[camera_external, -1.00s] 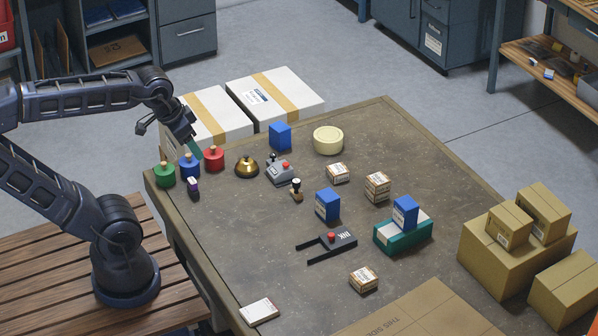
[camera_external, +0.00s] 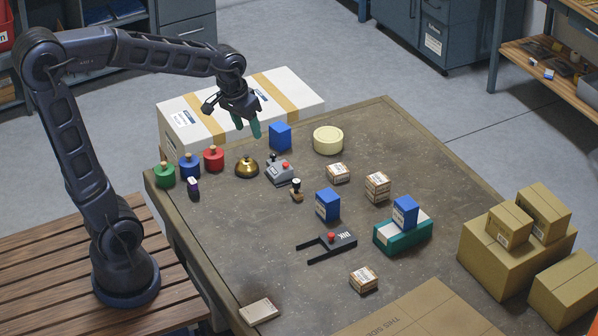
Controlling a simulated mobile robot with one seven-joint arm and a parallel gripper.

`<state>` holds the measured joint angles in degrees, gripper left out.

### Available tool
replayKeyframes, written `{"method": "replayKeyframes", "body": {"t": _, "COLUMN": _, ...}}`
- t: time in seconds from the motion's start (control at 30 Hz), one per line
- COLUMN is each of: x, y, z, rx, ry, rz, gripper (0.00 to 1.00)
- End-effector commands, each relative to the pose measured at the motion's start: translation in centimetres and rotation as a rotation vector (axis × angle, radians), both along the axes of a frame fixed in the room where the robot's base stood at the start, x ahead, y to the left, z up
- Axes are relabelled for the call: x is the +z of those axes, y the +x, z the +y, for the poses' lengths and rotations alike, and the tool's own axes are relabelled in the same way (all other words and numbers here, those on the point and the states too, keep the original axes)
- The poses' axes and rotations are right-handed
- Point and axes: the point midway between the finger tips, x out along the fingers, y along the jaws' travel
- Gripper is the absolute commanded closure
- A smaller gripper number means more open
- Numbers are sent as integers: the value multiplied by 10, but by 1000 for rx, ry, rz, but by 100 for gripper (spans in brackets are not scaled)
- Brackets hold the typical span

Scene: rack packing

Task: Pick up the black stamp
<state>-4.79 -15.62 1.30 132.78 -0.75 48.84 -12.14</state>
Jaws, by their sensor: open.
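My gripper (camera_external: 247,126) hangs in the air above the table's far left part, up and to the left of the stamp in the picture. Its two green fingertips point down and are apart, with nothing between them. The stamp is fully visible and my gripper is clear of it.
A gold bell (camera_external: 246,168) and a blue box (camera_external: 280,136) stand near the stamp. Red (camera_external: 213,158), blue (camera_external: 190,167) and green (camera_external: 164,175) ink pots line the left edge. Another blue box (camera_external: 327,205) is right of the stamp.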

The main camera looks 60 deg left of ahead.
Motion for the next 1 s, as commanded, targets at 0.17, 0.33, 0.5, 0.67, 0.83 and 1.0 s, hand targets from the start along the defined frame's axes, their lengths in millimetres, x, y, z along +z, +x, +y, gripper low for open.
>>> {"method": "replayKeyframes", "body": {"t": 0.17, "x": -24, "y": 42, "z": 16, "rx": 77, "ry": -18, "rz": 41, "gripper": 49}}
{"method": "replayKeyframes", "body": {"t": 0.33, "x": -52, "y": 78, "z": 32, "rx": 151, "ry": -31, "rz": 77, "gripper": 49}}
{"method": "replayKeyframes", "body": {"t": 0.5, "x": -84, "y": 113, "z": 50, "rx": 226, "ry": -44, "rz": 109, "gripper": 49}}
{"method": "replayKeyframes", "body": {"t": 0.67, "x": -120, "y": 142, "z": 67, "rx": 295, "ry": -54, "rz": 144, "gripper": 49}}
{"method": "replayKeyframes", "body": {"t": 0.83, "x": -162, "y": 170, "z": 87, "rx": 370, "ry": -62, "rz": 178, "gripper": 49}}
{"method": "replayKeyframes", "body": {"t": 1.0, "x": -207, "y": 192, "z": 106, "rx": 441, "ry": -68, "rz": 210, "gripper": 49}}
